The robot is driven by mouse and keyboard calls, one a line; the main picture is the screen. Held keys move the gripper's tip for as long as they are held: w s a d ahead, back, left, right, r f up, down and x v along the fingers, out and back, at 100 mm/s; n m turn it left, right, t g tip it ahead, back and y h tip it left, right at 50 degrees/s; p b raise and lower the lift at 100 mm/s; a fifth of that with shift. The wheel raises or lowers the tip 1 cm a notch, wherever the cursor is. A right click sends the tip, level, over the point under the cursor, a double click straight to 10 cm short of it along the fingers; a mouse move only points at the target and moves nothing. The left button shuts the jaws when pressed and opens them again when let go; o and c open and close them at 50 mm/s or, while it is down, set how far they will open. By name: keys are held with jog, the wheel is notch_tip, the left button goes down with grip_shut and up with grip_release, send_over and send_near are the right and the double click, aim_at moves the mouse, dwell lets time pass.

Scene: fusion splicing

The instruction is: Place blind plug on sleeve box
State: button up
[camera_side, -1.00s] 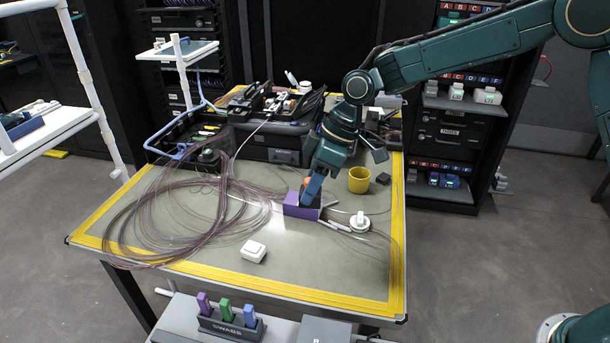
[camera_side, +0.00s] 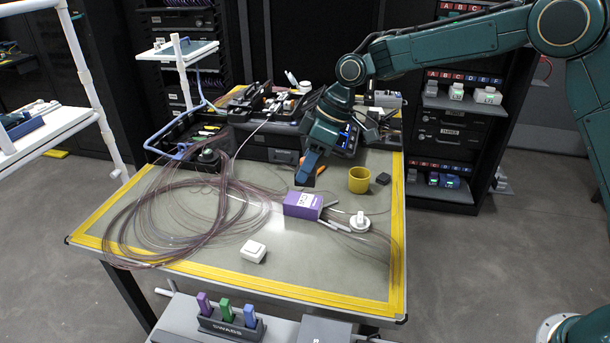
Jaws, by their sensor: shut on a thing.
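The purple box with a white label (camera_side: 303,205), which looks like the sleeve box, lies on the grey mat near the table's middle. My gripper (camera_side: 306,177) points down with blue fingers, above and behind the box, clear of it. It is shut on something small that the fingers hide. I cannot make out a blind plug. An orange patch (camera_side: 302,160) shows beside the fingers; I cannot tell whether it is held or lies behind them.
A yellow cup (camera_side: 359,181) and a small dark block (camera_side: 383,178) stand to the right. A round white item (camera_side: 360,222) and several grey rods (camera_side: 334,224) lie beside the box. Coiled fibre (camera_side: 165,218) covers the left. A white block (camera_side: 253,251) sits in front.

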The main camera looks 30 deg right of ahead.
jog(key=w+d+r+m+t+h, duration=0.1)
jog(key=w+d+r, duration=0.2)
jog(key=w+d, duration=0.5)
jog(key=shift+w+d+r, duration=0.25)
jog(key=shift+w+d, duration=0.15)
jog(key=shift+w, duration=0.6)
send_over(308, 201)
jog(key=d, duration=0.2)
jog(key=f, duration=1)
jog(key=s+f, duration=0.1)
jog(key=f, duration=0.4)
jog(key=shift+a+f, duration=0.25)
jog(key=shift+f, duration=0.1)
jog(key=shift+f, duration=2.15)
jog(key=shift+f, duration=0.1)
jog(key=o, duration=1.1)
jog(key=shift+o, duration=0.3)
